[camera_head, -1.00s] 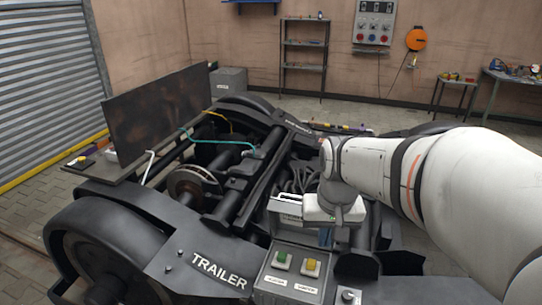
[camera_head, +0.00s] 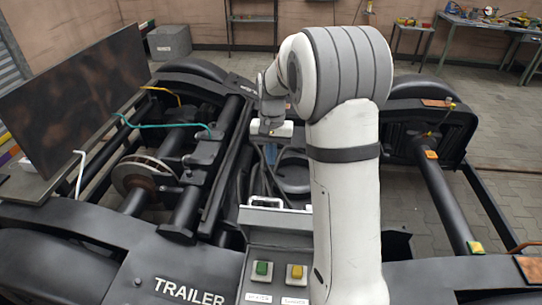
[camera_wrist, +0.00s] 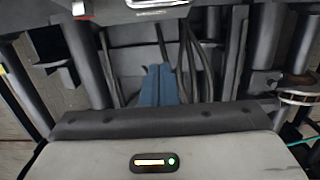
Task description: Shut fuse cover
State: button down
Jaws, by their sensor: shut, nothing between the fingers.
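A grey control box (camera_head: 262,240) stands at the front middle of the bogie, with a green button and a yellow button on its sloping face. A pale bar handle (camera_head: 265,202) sits at the box's far edge. A grey edge with a silver handle (camera_wrist: 157,3) also shows at the top of the wrist view. I cannot tell which part is the fuse cover, or whether it is open. My gripper (camera_head: 271,158) has blue fingers and hangs behind the box, apart from the handle. In the wrist view its fingers (camera_wrist: 160,70) are together and empty, over dark cables.
The bogie's dark frame, marked TRAILER (camera_head: 188,291), surrounds the box. A brown-black panel (camera_head: 75,95) stands at the left, with a teal hose (camera_head: 165,124) beside it. A dark axle bar (camera_head: 440,195) runs at the right. Open paved floor lies beyond the right side.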

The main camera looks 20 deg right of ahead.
jog(key=s+a+f, duration=0.1)
jog(key=s+f, duration=0.3)
jog(key=f, duration=0.3)
jog(key=shift+s+a+f, duration=0.15)
jog(key=shift+s+f, duration=0.05)
jog(key=shift+f, duration=0.2)
